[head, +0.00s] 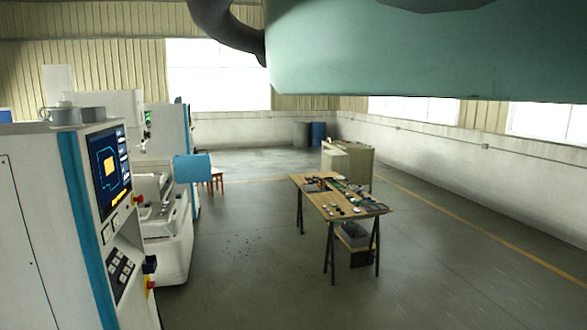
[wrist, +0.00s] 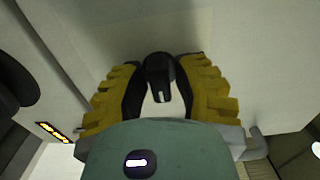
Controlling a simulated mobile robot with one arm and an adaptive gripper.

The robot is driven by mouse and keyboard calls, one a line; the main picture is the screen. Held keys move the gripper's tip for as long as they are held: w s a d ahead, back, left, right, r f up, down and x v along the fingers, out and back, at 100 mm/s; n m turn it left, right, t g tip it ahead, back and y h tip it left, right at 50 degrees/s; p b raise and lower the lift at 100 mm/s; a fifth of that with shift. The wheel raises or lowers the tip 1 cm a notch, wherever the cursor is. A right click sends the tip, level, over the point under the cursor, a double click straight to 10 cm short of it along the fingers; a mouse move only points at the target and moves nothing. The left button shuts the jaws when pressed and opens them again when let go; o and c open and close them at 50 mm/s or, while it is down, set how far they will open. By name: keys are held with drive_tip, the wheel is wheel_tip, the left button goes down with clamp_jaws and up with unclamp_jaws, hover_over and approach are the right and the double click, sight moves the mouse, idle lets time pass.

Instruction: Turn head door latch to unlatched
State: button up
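In the wrist view, a black latch knob (wrist: 160,72) with a small white mark is on a pale grey panel (wrist: 235,45). My gripper (wrist: 160,70) reaches toward this panel, with one yellow-and-black finger on each side of the knob. The fingertips are very close to the knob's sides. I cannot tell whether they touch or grip it. The pale panel shows between the lower parts of the fingers. In the head view, neither the knob nor my gripper can be seen.
A machine cabinet with a control screen (head: 109,168) stands at the left, with another white machine (head: 165,235) behind it. A wooden table (head: 345,208) with small items stands centre right. A blue panel (head: 192,168) is farther back. The floor between is open.

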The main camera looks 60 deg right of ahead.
clamp_jaws()
drive_tip(key=shift+f, duration=0.1)
